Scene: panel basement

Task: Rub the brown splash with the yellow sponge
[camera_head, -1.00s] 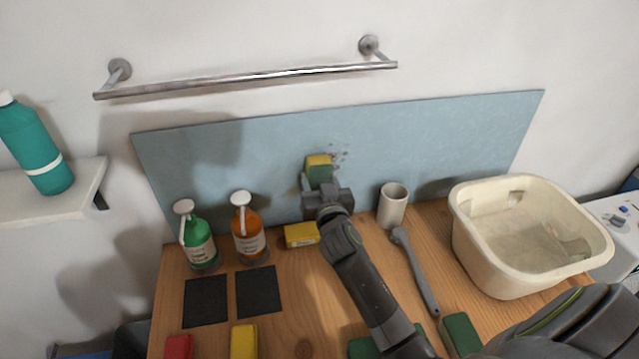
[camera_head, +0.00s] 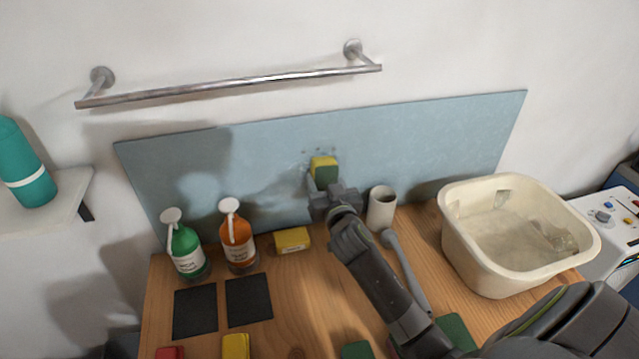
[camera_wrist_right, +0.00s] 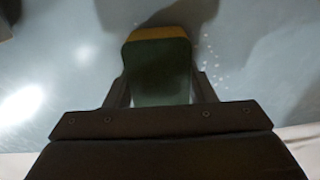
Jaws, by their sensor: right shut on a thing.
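My right gripper (camera_head: 323,184) is shut on a yellow sponge (camera_head: 324,166) with a green side. The sponge is up at the blue backsplash panel (camera_head: 430,140); I cannot tell for sure whether it touches. The splash (camera_head: 321,151) shows as small dark specks just above the sponge, and the sponge hides part of that area. In the right wrist view the sponge (camera_wrist_right: 160,68) sits between the fingers, green face towards me and yellow edge at the top. Pale specks show to its right. My left gripper is not in view.
A yellow block (camera_head: 292,240), an orange bottle (camera_head: 238,240) and a green bottle (camera_head: 186,248) stand left of my arm. A cup (camera_head: 381,210), a grey-handled brush (camera_head: 405,265) and a cream basin (camera_head: 505,260) are to the right. A metal rail (camera_head: 235,85) is above.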

